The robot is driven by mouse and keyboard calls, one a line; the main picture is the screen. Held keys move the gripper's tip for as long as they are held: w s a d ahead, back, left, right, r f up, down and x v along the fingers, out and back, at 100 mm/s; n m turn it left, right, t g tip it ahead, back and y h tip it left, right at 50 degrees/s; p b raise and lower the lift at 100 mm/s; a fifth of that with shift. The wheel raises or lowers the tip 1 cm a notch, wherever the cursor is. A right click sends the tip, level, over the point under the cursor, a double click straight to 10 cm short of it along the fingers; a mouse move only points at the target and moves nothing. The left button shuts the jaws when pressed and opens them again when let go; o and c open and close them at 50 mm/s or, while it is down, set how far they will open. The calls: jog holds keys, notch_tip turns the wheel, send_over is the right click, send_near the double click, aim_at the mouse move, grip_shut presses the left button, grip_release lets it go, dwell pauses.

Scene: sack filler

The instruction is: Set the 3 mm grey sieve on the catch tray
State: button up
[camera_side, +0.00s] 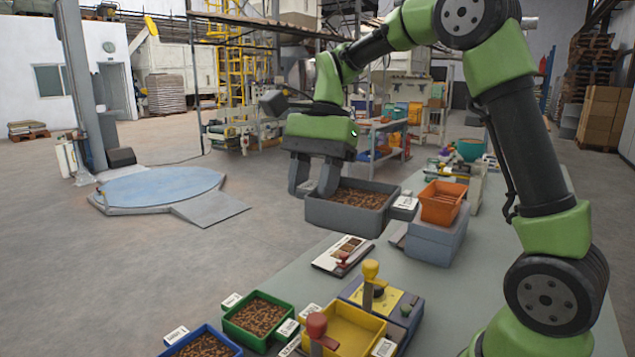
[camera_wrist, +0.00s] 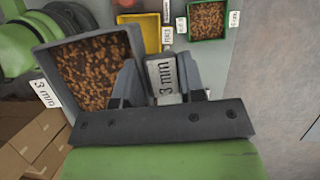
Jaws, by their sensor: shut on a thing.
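The grey sieve (camera_side: 335,215) is a deep grey box of brown pellets. In the side view it is at the near-left edge of the bench; I cannot tell if its base touches anything. My gripper (camera_side: 314,190) is at its left end, fingers pointing down. In the wrist view the sieve (camera_wrist: 138,38) fills the left, and my gripper (camera_wrist: 160,75) is shut with a grey piece marked "3 mm" (camera_wrist: 163,77) between its fingers, beside the sieve wall. A yellow tray (camera_side: 350,330) stands on the bench in front; I cannot tell for sure that it is the catch tray.
A green tray (camera_side: 232,320) and a blue tray (camera_side: 228,340) of pellets stand at the front left. A yellow-knobbed lever (camera_side: 370,280) and a red-knobbed lever (camera_side: 318,330) rise near the yellow tray. An orange bin (camera_side: 442,203) stands right of the sieve.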

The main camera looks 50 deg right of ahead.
jog(key=shift+a+r+m+t, duration=0.1)
jog(key=shift+a+m+t, duration=0.2)
jog(key=shift+m, duration=0.4)
jog(key=shift+d+f, duration=0.1)
jog(key=shift+f, duration=8.6)
jog(key=shift+f, duration=0.75)
jog(key=o, duration=1.6)
jog(key=shift+r, duration=0.1)
jog(key=shift+r, duration=3.95)
